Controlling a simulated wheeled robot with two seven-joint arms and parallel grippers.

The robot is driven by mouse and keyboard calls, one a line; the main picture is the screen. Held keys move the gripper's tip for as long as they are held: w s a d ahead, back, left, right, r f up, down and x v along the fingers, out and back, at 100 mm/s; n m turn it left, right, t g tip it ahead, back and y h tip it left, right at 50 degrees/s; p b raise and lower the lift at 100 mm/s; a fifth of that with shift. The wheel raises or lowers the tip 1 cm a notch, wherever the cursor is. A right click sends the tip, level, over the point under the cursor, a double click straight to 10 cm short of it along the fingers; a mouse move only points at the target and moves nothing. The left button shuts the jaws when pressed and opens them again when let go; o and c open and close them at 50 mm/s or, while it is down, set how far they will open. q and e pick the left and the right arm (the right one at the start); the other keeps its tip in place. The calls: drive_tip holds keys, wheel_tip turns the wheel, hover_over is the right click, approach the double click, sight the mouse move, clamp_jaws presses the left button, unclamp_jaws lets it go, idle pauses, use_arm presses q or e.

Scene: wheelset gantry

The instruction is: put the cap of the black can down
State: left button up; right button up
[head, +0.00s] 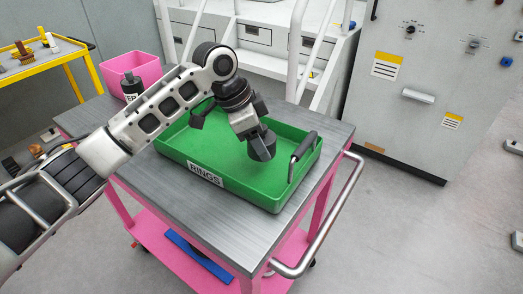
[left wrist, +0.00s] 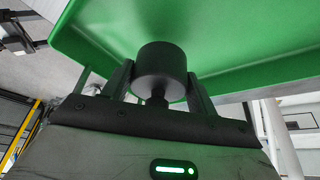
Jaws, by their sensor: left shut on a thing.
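My left gripper (head: 256,136) points down over the green tray (head: 230,185) labelled RINGS, in its right half. It is shut on a dark cylindrical cap (left wrist: 160,66); the wrist view shows the cap's narrower stem between the two fingers. In the head view the cap (head: 262,147) hangs at the gripper's end above the tray floor. I cannot tell whether it touches the floor. The black can (head: 132,87) stands at the table's back left, partly hidden by my left arm. My right gripper is out of view.
A pink bin (head: 146,66) stands behind the can. The grey tabletop (head: 190,208) is bare in front of the tray. A yellow cart (head: 45,62) stands at far left.

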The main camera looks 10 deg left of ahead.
use_arm(q)
drive_tip(key=shift+w+d+f, duration=0.2)
drive_tip(key=shift+d+f, duration=0.05)
drive_tip(key=shift+f, duration=1.7)
drive_tip(key=o, duration=0.9)
drive_tip(key=shift+f, duration=0.1)
drive_tip(key=v, duration=1.2)
